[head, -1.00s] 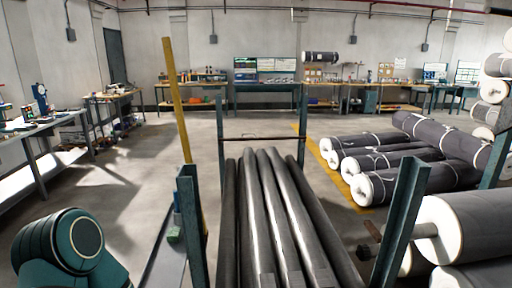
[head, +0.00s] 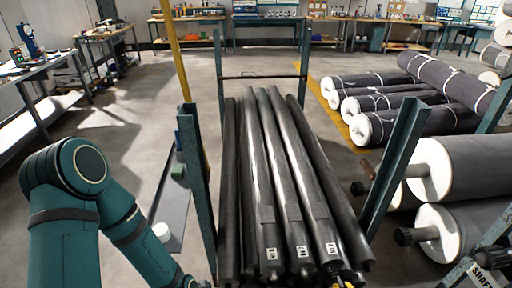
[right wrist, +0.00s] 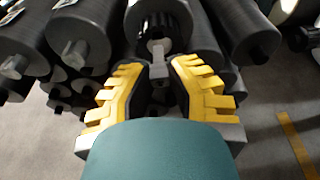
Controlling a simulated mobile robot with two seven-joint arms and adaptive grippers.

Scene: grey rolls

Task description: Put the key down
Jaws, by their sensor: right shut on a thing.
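My right gripper (right wrist: 150,82) has yellow toothed fingers and is shut on a small grey metal piece, which I take to be the key (right wrist: 157,66). The key is at the round end of a dark roll (right wrist: 160,18); I cannot tell whether it sits in that end or only in front of it. In the head view, only yellow parts of the right gripper (head: 348,278) show at the bottom edge, by the near ends of the long dark rolls (head: 268,190). My left arm reaches down at the left, and its gripper is not in view.
Teal posts (head: 397,165) frame the rack of dark rolls. A narrow grey tray (head: 172,205) with a green block (head: 178,172) lies left of it. Large wrapped rolls (head: 420,125) lie at the right. Workbenches (head: 265,22) line the back wall. Open floor lies between.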

